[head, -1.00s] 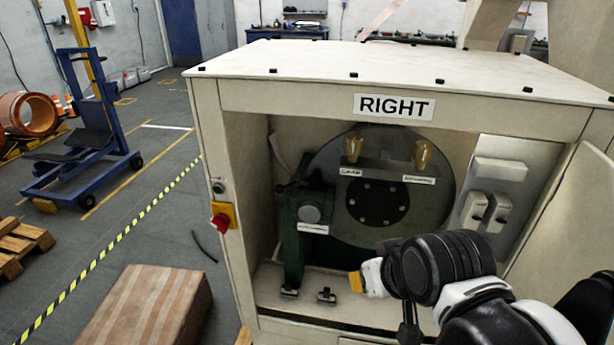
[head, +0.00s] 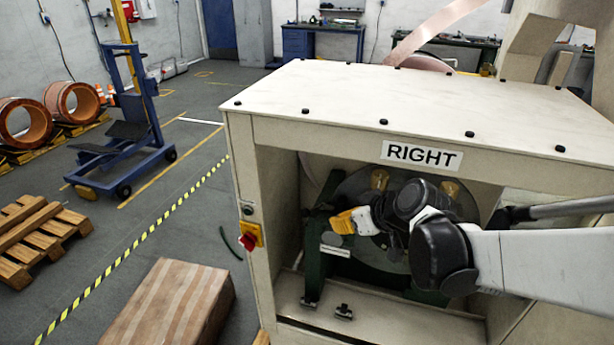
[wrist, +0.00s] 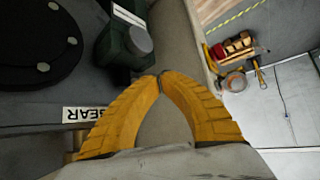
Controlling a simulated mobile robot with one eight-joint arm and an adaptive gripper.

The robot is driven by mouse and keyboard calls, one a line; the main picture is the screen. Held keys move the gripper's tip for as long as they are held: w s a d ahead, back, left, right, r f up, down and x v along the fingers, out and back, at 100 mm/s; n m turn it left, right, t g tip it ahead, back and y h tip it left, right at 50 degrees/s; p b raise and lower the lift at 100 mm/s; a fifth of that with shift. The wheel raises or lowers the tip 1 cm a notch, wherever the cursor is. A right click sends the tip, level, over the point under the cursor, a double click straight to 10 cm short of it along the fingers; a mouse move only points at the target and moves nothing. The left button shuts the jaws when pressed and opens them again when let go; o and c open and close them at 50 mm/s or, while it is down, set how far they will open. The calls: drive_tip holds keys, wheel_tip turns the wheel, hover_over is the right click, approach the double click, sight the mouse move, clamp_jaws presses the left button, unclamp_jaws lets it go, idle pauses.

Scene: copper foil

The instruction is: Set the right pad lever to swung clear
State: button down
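The machine cabinet marked RIGHT (head: 422,155) stands open at the front. Inside it, a green pad block (head: 318,260) with a grey round knob stands left of a large grey disc. The block and its knob (wrist: 139,40) also show at the top of the wrist view. A dark lever-like part (head: 318,213) shows at the block's top, just left of my fingertips. My gripper (head: 340,222) reaches in from the right, with its yellow fingertips (wrist: 158,76) together beside the block. Contact with the lever is unclear. A white label (wrist: 88,114) is partly covered by a finger.
A red switch on a yellow plate (head: 248,236) is on the cabinet's left post. A wrapped block (head: 165,305) lies on the floor at front left. A blue lift truck (head: 140,125) and pallets (head: 38,238) stand farther left. My arm crosses the cabinet's right side.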

sight(317, 221)
drive_tip(key=shift+w+a, duration=0.2)
drive_tip(key=shift+w, duration=0.45)
drive_tip(key=shift+f, duration=0.1)
drive_tip(key=b+x, duration=0.3)
drive_tip(key=x, duration=0.6)
drive_tip(key=shift+w+a+f+b, duration=0.15)
drive_tip(key=shift+w+a+b, duration=0.15)
drive_tip(key=shift+a+b, duration=0.1)
